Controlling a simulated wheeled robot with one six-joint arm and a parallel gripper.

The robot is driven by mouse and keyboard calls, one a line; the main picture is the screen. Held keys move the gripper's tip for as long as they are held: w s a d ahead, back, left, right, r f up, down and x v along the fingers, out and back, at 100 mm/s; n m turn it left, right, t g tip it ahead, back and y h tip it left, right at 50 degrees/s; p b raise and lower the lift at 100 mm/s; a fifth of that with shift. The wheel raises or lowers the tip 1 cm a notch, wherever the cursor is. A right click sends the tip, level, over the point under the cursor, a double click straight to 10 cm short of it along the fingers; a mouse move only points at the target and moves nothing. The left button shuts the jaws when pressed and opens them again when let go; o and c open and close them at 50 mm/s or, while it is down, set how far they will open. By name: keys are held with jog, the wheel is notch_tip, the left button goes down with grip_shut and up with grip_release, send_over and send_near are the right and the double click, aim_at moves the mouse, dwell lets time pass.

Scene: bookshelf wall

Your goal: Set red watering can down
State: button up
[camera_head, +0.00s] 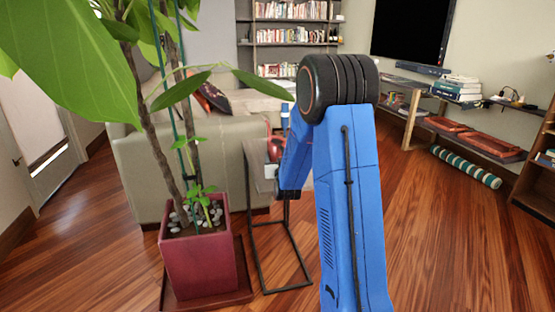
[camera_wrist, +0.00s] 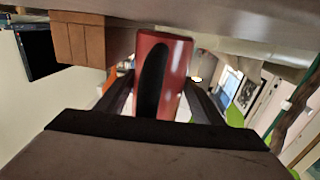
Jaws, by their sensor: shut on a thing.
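The red watering can (camera_wrist: 178,72) is between the dark fingers of my gripper (camera_wrist: 158,88) in the wrist view. My gripper is shut on it. Only a red part with a dark oval patch shows; the rest is hidden. In the head view a small red part of the can (camera_head: 274,149) shows just left of my blue arm, at the level of a small side table's top (camera_head: 262,172). My arm hides the gripper there. I cannot tell whether the can touches the tabletop.
A potted plant (camera_head: 202,262) stands close left of the side table, its large leaves reaching toward my arm. A grey-beige sofa (camera_head: 140,165) is behind. Wooden floor (camera_head: 440,240) right of my arm is clear.

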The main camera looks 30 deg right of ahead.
jog(key=shift+f, duration=0.3)
jog(key=shift+f, duration=0.1)
jog(key=o, duration=1.1)
jog(key=shift+o, duration=0.2)
jog(key=v, duration=1.2)
jog(key=s+a+r+n+g+y, duration=0.1)
jog(key=s+a+r+g+y, duration=0.15)
jog(key=s+a, duration=0.4)
jog(key=s+a+r+n+g+y, duration=0.2)
jog(key=s+a+g+y, duration=0.1)
jog(key=s+a, duration=0.35)
jog(key=s+a+g, duration=0.3)
jog(key=s, duration=1.1)
jog(key=s+a+n+g+y, duration=0.1)
jog(key=s+a+g, duration=0.2)
jog(key=s, duration=1)
jog(key=shift+s+a+f+n, duration=0.25)
jog(key=shift+s+a+n, duration=0.1)
jog(key=shift+a, duration=0.35)
